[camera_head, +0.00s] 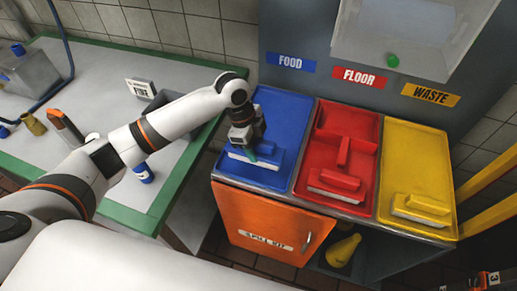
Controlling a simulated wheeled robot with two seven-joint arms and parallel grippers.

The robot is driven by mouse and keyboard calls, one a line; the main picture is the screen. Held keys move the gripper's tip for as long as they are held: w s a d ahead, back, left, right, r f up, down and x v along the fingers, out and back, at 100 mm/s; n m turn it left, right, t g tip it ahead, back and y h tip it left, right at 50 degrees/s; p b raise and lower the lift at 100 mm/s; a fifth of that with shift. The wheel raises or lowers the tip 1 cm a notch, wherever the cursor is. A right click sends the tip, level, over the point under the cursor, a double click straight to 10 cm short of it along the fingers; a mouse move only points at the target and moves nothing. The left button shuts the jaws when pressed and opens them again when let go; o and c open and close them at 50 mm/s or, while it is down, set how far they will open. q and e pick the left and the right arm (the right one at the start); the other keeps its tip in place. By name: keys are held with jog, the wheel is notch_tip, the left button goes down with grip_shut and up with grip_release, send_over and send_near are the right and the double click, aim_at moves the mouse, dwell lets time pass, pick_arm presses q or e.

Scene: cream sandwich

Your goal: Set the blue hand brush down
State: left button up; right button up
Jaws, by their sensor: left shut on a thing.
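The blue hand brush (265,159) has pale bristles along its front edge and sits low over the front of the blue tray (275,101), under the FOOD label. My left gripper (247,143) reaches down over the brush from the left and is shut on it. The gripper hides part of the brush's handle. I cannot tell whether the bristles touch the tray floor. My right gripper is not in view.
A red tray (364,121) with a red brush stands beside the blue one. A yellow tray (417,150) with a yellow brush is further right. An orange cupboard door (255,217) is below. A green-edged table (90,130) with several items is at left.

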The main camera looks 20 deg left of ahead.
pick_arm(q)
notch_tip(320, 180, down, 5)
jog(key=shift+r+p, duration=0.15)
jog(key=shift+p, duration=0.2)
jog(key=shift+f, duration=0.3)
jog(key=shift+f, duration=0.2)
jog(key=o, duration=0.9)
jog(key=shift+r, duration=0.1)
jog(key=shift+r, duration=0.2)
jog(key=b+v, duration=0.2)
jog(key=v, duration=0.9)
jog(key=shift+a+r, duration=0.1)
jog(key=shift+r, duration=0.3)
